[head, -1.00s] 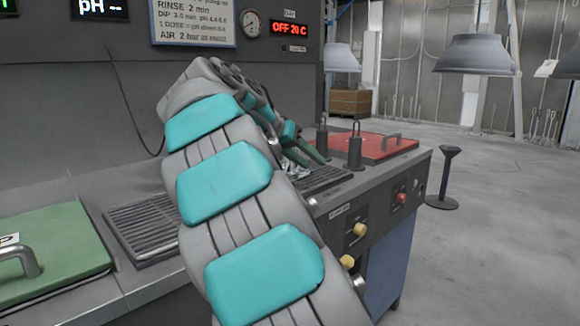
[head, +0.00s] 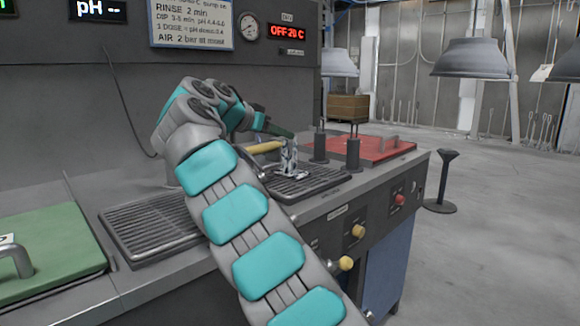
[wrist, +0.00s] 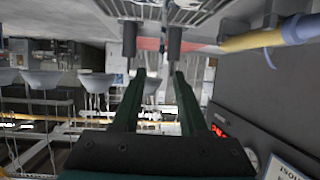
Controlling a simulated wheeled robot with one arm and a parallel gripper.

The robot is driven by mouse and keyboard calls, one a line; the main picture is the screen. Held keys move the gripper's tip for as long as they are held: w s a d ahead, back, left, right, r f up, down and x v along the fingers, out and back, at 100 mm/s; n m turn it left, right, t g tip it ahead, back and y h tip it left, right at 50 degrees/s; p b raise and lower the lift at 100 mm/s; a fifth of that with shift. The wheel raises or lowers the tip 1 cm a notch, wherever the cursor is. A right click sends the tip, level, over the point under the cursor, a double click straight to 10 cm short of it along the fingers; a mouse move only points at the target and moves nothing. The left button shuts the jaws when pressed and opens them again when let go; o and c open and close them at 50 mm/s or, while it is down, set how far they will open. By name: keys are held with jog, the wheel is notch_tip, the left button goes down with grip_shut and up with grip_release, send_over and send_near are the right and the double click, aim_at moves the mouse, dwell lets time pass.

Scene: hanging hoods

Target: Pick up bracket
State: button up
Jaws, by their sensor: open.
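A shiny metal piece, which looks like the bracket (head: 289,158), stands on the right-hand slatted grate (head: 312,182) in the head view. My gripper (head: 287,134) is just above and behind it, with its dark green fingers pointing right. In the wrist view my gripper (wrist: 159,74) has its two fingers apart with nothing held between them. I cannot clearly make out the bracket in the wrist view; part of the grate (wrist: 205,8) shows at the top edge.
Two dark posts (head: 353,150) stand right of the grate, before a red lid (head: 388,147). Another grate (head: 150,228) and a green lid (head: 50,250) are at left. Grey hoods (head: 470,58) hang over open floor.

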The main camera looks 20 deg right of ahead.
jog(key=x, duration=0.5)
jog(key=shift+a+f, duration=0.1)
jog(key=shift+f, duration=0.2)
jog(key=shift+s, duration=0.1)
grip_shut()
dwell(0.9)
